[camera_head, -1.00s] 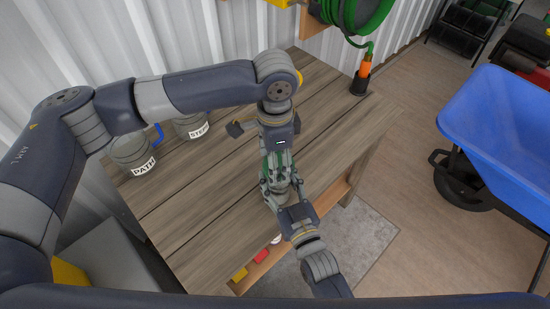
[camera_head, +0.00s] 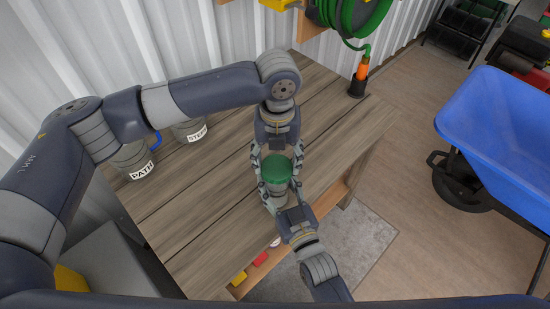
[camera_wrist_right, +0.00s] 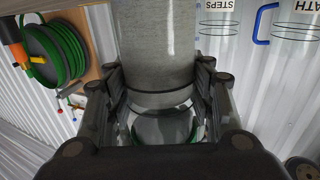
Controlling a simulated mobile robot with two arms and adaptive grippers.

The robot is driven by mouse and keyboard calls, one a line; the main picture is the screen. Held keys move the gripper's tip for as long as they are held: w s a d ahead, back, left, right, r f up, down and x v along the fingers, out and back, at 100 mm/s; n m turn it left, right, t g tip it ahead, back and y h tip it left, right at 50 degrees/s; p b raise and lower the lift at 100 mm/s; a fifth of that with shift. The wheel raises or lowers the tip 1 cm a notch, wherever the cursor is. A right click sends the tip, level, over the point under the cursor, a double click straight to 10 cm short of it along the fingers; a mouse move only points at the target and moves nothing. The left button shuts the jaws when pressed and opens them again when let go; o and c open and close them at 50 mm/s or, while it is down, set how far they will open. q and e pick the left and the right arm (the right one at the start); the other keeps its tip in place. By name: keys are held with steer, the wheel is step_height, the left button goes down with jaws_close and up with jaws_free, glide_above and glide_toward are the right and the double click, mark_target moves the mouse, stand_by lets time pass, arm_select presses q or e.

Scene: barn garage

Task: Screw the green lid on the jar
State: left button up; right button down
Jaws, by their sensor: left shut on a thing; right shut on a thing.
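The green lid (camera_head: 277,168) shows in the head view above the workbench, with its domed top facing up. My left gripper (camera_head: 277,160) comes from behind it, shut with one finger on either side of the lid. My right gripper (camera_head: 281,193) reaches in from the front just below the lid. In the wrist view its fingers (camera_wrist_right: 158,100) are shut around the jar, a grey see-through cylinder (camera_wrist_right: 158,50). The lid and fingers hide most of the jar in the head view. Whether the lid sits fully on the jar's rim cannot be told.
Two grey containers labelled PATH (camera_head: 132,160) and STEPS (camera_head: 190,131) stand at the workbench's (camera_head: 215,210) back left. A small dark holder with an orange nozzle (camera_head: 359,78) is at the back right corner. A blue wheelbarrow (camera_head: 500,130) stands right of the bench.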

arm_select(q)
steer(key=m, duration=0.3)
steer(key=shift+d+m, duration=0.15)
steer(key=shift+m, duration=0.25)
steer(key=m, duration=0.3)
steer(key=shift+s+d+m, duration=0.1)
steer(key=shift+m, duration=0.3)
steer(key=m, duration=0.5)
steer(key=shift+s+d+m, duration=0.15)
steer(key=shift+m, duration=0.15)
steer(key=o, duration=0.7)
steer(key=shift+r, duration=2.25)
